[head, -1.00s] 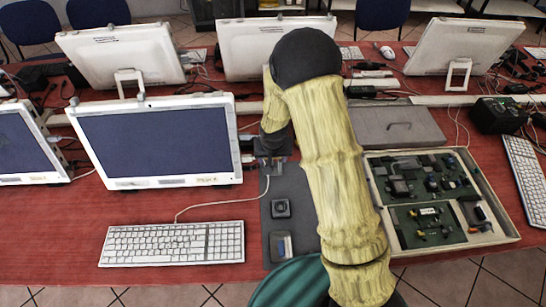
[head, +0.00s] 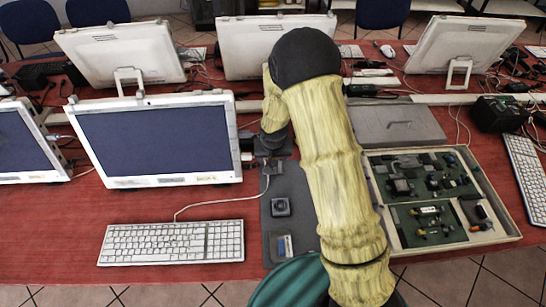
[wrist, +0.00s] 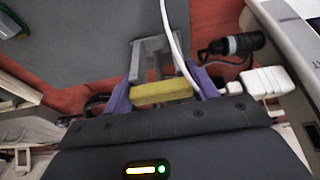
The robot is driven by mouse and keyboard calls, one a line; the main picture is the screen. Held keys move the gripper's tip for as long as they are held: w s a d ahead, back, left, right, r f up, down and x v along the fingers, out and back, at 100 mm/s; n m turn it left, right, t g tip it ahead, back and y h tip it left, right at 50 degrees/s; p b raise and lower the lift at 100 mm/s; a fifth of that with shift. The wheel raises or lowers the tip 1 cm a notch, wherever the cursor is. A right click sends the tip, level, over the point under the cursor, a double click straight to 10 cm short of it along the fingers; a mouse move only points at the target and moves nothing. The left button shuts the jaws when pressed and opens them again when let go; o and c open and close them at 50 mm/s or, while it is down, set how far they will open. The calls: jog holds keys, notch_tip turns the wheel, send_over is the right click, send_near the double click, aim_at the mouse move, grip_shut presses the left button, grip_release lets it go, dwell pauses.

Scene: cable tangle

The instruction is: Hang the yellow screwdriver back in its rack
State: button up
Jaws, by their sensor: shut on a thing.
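In the wrist view, my gripper (wrist: 162,90) has its two purple fingers shut on the yellow screwdriver (wrist: 163,93), whose yellow handle lies crosswise between them. A grey bracket-like frame, apparently the rack (wrist: 151,46), stands just beyond the handle; I cannot tell whether they touch. A white cable (wrist: 168,32) passes over the bracket and down close to the right finger. In the head view, my gripper (head: 269,166) is low at the back end of the dark mat, largely under my wrist. The screwdriver and rack are not clear there.
The dark mat (head: 294,188) carries a small black device (head: 281,207). A monitor (head: 155,140) and keyboard (head: 172,243) stand left. A parts tray (head: 505,232) and grey case (head: 400,125) are right. In the wrist view, a black cylinder (wrist: 232,45) and white plug block (wrist: 268,80) lie right.

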jog(key=shift+f, duration=0.3)
dwell(0.4)
jog(key=o, duration=1.1)
jog(key=v, duration=1.7)
jog(key=shift+r, duration=0.25)
